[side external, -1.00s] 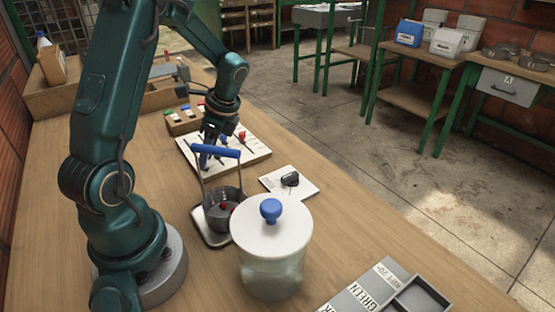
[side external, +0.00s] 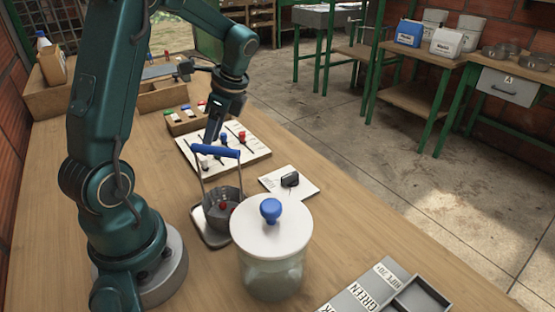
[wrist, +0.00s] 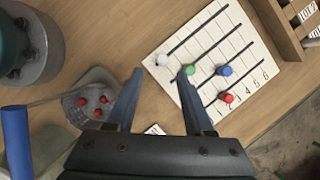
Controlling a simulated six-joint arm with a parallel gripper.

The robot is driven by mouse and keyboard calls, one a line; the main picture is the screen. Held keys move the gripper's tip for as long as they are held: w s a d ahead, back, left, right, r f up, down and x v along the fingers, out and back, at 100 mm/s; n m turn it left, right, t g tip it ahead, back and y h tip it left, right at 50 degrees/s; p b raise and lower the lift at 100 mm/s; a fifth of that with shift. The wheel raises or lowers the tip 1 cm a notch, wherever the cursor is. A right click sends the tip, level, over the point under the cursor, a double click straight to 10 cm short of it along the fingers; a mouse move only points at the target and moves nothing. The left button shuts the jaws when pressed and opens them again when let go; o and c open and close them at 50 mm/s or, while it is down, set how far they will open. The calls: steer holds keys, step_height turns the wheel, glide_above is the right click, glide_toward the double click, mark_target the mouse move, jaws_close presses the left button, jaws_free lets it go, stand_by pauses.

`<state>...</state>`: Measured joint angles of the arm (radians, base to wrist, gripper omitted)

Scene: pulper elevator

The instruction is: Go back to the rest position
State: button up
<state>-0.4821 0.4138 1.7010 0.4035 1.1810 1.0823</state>
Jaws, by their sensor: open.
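My gripper (side external: 213,132) is open and empty, raised above the white slotted board (side external: 255,153). In the wrist view its two fingers (wrist: 160,78) stand apart with nothing between them. The board (wrist: 232,50) carries a white peg (wrist: 162,60), a green peg (wrist: 190,70), a blue peg (wrist: 225,71) and a red peg (wrist: 226,97). A small grey bucket (side external: 220,215) with a blue-gripped handle (side external: 216,151) stands on a tray in front of the board. Several red berries (wrist: 83,102) lie in the bucket.
A glass jar (side external: 272,270) with a white lid and blue knob stands nearest the camera. A white card (side external: 301,190) with a dark object lies beside the bucket. A grey sorting tray (side external: 375,292) is at the lower right. A wooden rack (side external: 181,124) stands behind the board.

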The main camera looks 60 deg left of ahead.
mark_target(204, 160)
steer(key=shift+s+a+f, duration=0.2)
steer(key=shift+f, duration=0.4)
steer(key=x, duration=0.4)
steer(key=shift+s+f, duration=0.1)
steer(key=shift+f, duration=0.05)
steer(key=a, duration=0.5)
steer(key=shift+a, duration=0.1)
steer(key=shift+w+r, duration=0.35)
steer(key=shift+r, duration=0.45)
